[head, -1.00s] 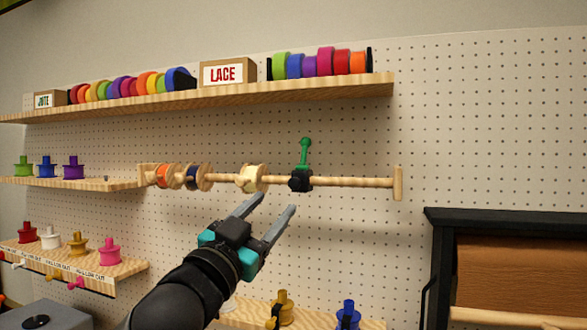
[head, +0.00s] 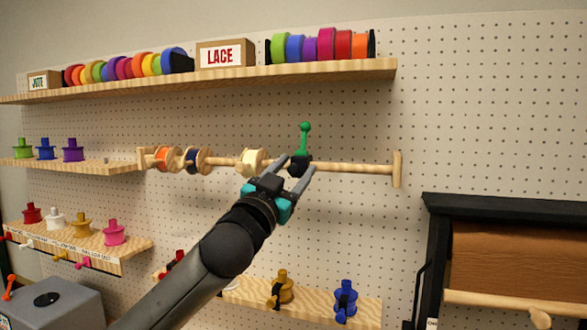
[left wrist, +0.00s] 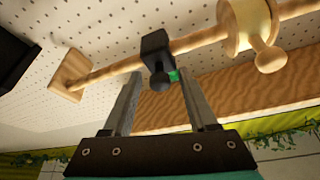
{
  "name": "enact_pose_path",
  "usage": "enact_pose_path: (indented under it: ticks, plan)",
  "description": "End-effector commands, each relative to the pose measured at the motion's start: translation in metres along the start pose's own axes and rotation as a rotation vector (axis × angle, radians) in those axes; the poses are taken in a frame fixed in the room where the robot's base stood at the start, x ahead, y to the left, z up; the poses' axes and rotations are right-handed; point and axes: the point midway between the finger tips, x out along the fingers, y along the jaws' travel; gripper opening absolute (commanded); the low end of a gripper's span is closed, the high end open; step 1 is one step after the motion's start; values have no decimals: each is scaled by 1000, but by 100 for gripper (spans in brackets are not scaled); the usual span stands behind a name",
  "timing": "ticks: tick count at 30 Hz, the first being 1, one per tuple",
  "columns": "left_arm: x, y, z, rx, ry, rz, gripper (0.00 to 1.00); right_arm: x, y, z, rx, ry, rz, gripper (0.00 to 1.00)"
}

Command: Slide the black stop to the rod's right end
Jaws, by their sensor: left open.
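The black stop (head: 300,164) sits on the wooden rod (head: 350,168), right of the cream spool (head: 251,162). A green knob on a stem (head: 305,133) stands up from the stop. My left gripper (head: 294,170) is open at the stop, one finger on each side of it in the head view. In the left wrist view, the stop (left wrist: 156,50) and its round black knob lie at and just beyond the open fingertips (left wrist: 160,90); whether they touch is unclear. The rod's right end plate (head: 397,169) also shows in the left wrist view (left wrist: 70,75). My right gripper is not in view.
The rod is bare between the stop and its right end. Orange and navy spools (head: 163,158) are on its left part. A wooden shelf (head: 330,71) with ribbon rolls runs above. A lower shelf (head: 310,305) holds spools. A black-framed paper roll holder (head: 432,250) stands at right.

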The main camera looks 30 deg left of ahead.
Motion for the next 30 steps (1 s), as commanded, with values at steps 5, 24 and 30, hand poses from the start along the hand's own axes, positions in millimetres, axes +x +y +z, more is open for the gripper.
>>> enact_pose_path:
  ticks: [5,24,30]
  plan:
    - [0,0,0,0,0,0,46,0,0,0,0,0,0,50]
    - [0,0,0,0,-1,0,0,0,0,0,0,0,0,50]
    - [0,0,0,0,-1,0,0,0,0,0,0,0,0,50]
